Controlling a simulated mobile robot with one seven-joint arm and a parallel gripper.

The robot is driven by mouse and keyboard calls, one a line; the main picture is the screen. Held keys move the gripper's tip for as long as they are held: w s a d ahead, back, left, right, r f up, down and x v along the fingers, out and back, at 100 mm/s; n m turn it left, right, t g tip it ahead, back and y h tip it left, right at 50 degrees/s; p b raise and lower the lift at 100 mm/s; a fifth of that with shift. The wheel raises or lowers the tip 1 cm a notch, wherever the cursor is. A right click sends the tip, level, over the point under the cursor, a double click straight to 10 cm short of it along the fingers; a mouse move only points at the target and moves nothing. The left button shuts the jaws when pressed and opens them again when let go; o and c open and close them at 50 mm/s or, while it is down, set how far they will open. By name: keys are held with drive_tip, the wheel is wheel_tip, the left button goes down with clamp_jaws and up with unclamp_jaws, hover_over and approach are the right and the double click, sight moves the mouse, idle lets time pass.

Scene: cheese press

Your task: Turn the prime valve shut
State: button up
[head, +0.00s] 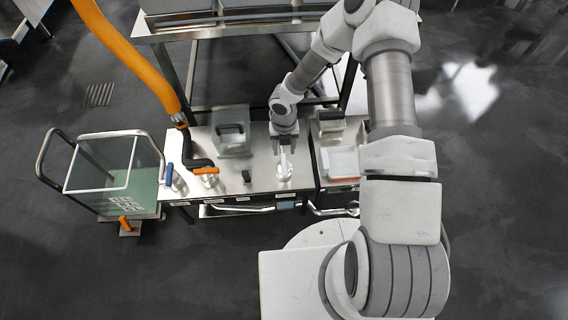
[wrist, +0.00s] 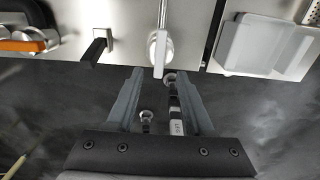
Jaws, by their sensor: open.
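A pale-handled valve (head: 285,165) stands on the steel bench top, directly below my gripper (head: 284,143). In the wrist view its pale lever (wrist: 159,52) points toward the camera, its tip close to the gap between my fingertips (wrist: 159,74). My gripper is open and its fingers hold nothing. I cannot tell whether they touch the lever. Other handles on the bench are blue (head: 169,174), orange (head: 207,171) and a short black one (head: 247,176), which also shows in the wrist view (wrist: 94,50). The labels are too small to read, so none names the prime valve.
An orange hose (head: 140,65) drops to the bench's left end. A clear-walled cart (head: 118,165) stands at left. A grey box (head: 232,138) sits behind the handles. A white tray (head: 343,162) lies right of my gripper. Rails run along the bench front.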

sight(284, 163)
wheel_tip(284, 163, down, 9)
drive_tip(key=shift+r+b, duration=0.2)
drive_tip(key=shift+b, duration=0.9)
clamp_jaws()
